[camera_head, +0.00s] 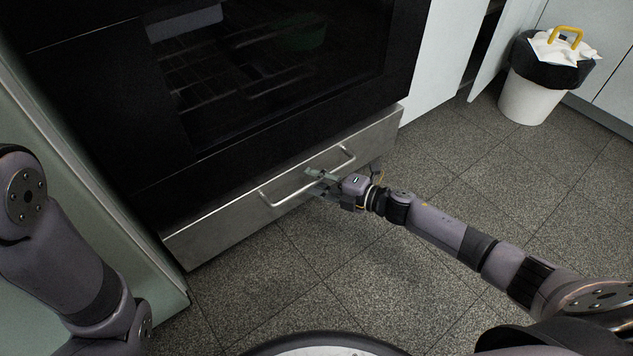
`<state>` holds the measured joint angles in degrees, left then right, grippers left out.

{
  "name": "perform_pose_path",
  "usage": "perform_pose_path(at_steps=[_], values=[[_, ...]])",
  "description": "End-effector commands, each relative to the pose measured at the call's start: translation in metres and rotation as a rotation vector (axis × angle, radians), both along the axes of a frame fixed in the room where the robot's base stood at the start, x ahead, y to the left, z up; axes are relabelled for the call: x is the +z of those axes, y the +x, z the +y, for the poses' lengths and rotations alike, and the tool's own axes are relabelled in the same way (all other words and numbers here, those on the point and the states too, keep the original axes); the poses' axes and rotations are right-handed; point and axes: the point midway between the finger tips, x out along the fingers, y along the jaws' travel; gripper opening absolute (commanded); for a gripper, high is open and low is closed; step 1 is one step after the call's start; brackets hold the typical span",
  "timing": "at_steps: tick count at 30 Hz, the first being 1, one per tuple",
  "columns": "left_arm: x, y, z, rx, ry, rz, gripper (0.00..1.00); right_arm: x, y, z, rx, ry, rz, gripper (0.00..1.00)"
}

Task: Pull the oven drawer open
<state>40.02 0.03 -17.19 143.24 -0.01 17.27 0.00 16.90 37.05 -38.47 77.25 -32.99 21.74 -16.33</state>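The oven drawer (225,233) is a long brushed-metal panel low down under the dark oven. Its bar handle (285,200) runs along the front. My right gripper (314,181) is at the right half of the handle, its fingers reaching to the bar, one above and one below. The fingers cover part of the bar, and I cannot tell whether they are closed on it. The drawer looks shut or nearly shut; no inside of it shows. My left arm is at the left edge, and its gripper is out of view.
The dark glass oven door (290,60) is above the drawer. A pale cabinet side (95,170) borders it on the left. A white bin (530,98) with a black bag stands at the upper right. The tiled floor (300,275) before the drawer is clear.

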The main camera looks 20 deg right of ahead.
Motion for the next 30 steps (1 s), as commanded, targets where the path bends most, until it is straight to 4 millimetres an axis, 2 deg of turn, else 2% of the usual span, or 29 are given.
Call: perform_pose_path(at_steps=[4, 18, 30], values=[[0.0002, -0.0001, 0.0000, 0.000, 0.000, 0.000, 0.40, 0.0002, -0.0001, -0.0001, 0.000, 0.000, 0.000, 0.32], [0.0001, -0.0003, -0.0002, -0.001, 0.000, -0.001, 0.40, 0.0001, -0.0004, -0.0005, 0.000, 0.000, 0.000, 0.00], [0.0001, -0.0001, -0.0001, -0.001, 0.000, 0.000, 0.40, 0.0000, -0.0005, -0.0005, 0.000, 0.000, 0.000, 0.00]])
